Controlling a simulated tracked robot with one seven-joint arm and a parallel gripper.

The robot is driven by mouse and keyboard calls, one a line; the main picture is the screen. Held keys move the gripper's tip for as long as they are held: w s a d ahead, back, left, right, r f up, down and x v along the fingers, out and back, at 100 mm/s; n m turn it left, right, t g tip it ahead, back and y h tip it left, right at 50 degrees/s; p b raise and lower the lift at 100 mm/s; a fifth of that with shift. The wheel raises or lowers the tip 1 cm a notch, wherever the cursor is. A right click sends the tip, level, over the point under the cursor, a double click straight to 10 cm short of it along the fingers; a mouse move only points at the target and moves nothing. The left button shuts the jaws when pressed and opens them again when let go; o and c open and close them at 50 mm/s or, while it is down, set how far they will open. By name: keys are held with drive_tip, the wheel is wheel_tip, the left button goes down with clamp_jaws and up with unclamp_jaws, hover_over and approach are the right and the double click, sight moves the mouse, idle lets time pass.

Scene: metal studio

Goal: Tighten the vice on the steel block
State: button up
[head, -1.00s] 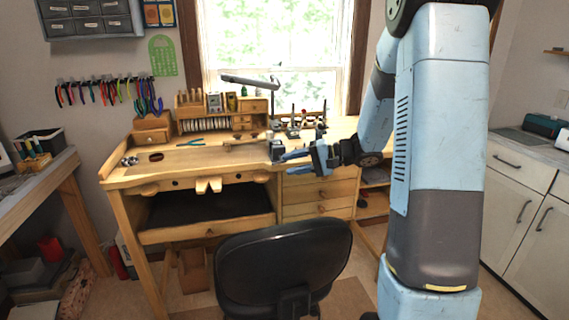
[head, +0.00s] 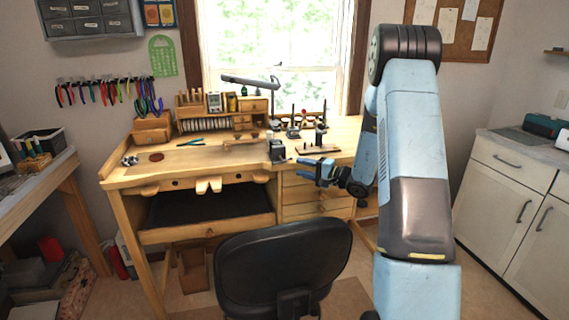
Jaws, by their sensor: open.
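The vice (head: 277,151) is a small dark grey tool at the front edge of the wooden workbench, right of centre. The steel block cannot be told apart from the vice at this size, nor can the jaw gap be made out.
A dark stand on a wooden base (head: 318,147) is behind my gripper. A desk lamp (head: 250,82) reaches over the back. A black chair (head: 284,265) stands in front.

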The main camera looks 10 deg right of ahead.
sight(282, 160)
drive_tip(key=x, duration=0.9)
drive_tip(key=shift+c, duration=0.3)
